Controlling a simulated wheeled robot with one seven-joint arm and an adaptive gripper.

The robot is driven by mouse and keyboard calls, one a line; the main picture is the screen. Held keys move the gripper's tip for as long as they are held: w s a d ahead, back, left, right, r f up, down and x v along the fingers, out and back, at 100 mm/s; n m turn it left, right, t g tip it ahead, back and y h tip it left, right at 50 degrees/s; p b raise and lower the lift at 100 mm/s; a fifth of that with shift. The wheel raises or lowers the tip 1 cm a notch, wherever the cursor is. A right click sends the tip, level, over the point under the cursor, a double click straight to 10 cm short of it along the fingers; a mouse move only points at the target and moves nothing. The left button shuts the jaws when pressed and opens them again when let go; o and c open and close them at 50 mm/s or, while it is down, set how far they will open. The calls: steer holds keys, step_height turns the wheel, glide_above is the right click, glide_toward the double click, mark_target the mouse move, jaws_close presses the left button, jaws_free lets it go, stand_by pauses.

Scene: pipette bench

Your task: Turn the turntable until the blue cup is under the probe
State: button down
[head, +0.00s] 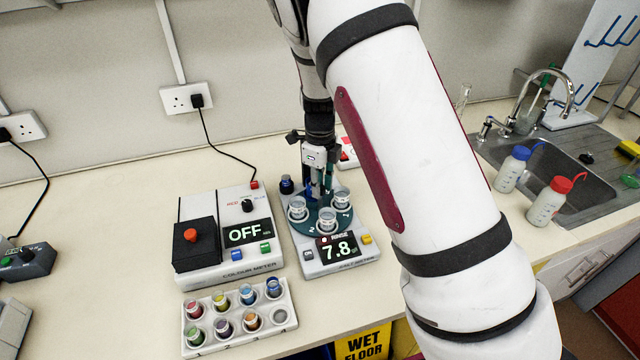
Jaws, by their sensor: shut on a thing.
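The teal turntable (312,226) sits on the white pH meter (352,262), whose display reads 7.8. Clear cups stand on it: one at left (297,209), one at front (327,220) and one at right (341,198). Their contents look pale, and I cannot tell which is the blue cup. My gripper (319,192) points down over the turntable's middle, among the cups, and is shut on a part of the turntable that its fingers mostly hide. The probe cannot be made out behind my gripper and arm. A small dark blue object (287,185) stands at the turntable's back left.
The colour meter (228,240), reading OFF, stands close on the left. A white rack (240,318) of coloured vials lies in front of it. A sink (580,165) and two wash bottles are at right. My arm covers the bench right of the pH meter.

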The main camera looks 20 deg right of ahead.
steer(key=c, duration=1.3)
jaws_free()
steer(key=shift+c, duration=0.2)
step_height(320, 180, up, 12)
